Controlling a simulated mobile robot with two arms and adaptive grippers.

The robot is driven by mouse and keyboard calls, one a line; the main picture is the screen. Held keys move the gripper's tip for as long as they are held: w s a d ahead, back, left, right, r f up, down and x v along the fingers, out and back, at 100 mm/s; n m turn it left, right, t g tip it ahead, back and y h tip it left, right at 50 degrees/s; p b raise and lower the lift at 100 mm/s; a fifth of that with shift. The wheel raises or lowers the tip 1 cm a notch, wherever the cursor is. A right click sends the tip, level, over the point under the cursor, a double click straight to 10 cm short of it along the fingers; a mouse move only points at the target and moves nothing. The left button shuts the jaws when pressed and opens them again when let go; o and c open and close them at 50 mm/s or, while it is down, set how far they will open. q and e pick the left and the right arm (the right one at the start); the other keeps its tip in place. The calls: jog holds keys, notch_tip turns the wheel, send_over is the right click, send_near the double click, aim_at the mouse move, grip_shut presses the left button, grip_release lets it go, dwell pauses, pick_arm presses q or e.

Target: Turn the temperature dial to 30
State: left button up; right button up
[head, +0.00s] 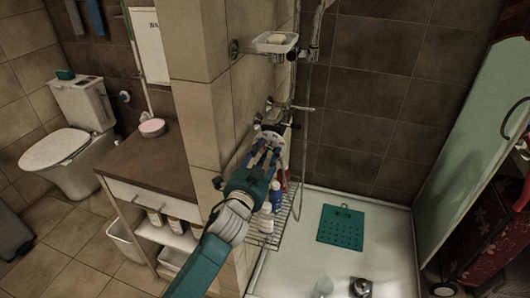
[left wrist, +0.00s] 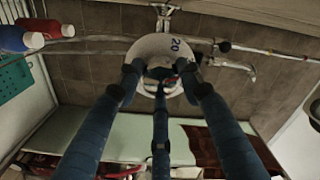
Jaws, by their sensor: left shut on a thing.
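The temperature dial is a pale round ring on the shower mixer, and in the left wrist view the dial (left wrist: 148,47) shows the number 20 near its upper right. My left gripper (left wrist: 160,75) has its blue fingers shut around the dial. In the head view the left gripper (head: 267,151) reaches up to the mixer on the tiled wall, and its fingers hide most of the dial. Other numbers on the dial cannot be read. My right gripper is in neither view.
A wire rack (head: 283,226) with several bottles hangs below the mixer. A soap dish (head: 275,46) is above it. The shower tray holds a green mat (head: 341,226). A wooden counter (head: 139,166) and a toilet (head: 75,137) are on the left. A greenish panel (head: 470,135) stands at right.

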pick_arm(q)
jog(key=shift+d+r+m, duration=0.15)
jog(key=shift+r+m, duration=0.35)
jog(key=shift+r, duration=0.1)
jog(key=o, duration=1)
jog(key=shift+o, duration=0.6)
jog(key=shift+d+f, duration=0.15)
jog(key=shift+f, duration=0.1)
jog(key=shift+f, duration=0.1)
jog(key=shift+s+a+f, duration=0.15)
jog(key=shift+s+a, duration=0.15)
jog(key=shift+s, duration=0.05)
jog(key=v, duration=1.1)
jog(key=shift+s+r, duration=0.15)
jog(key=shift+r, duration=0.1)
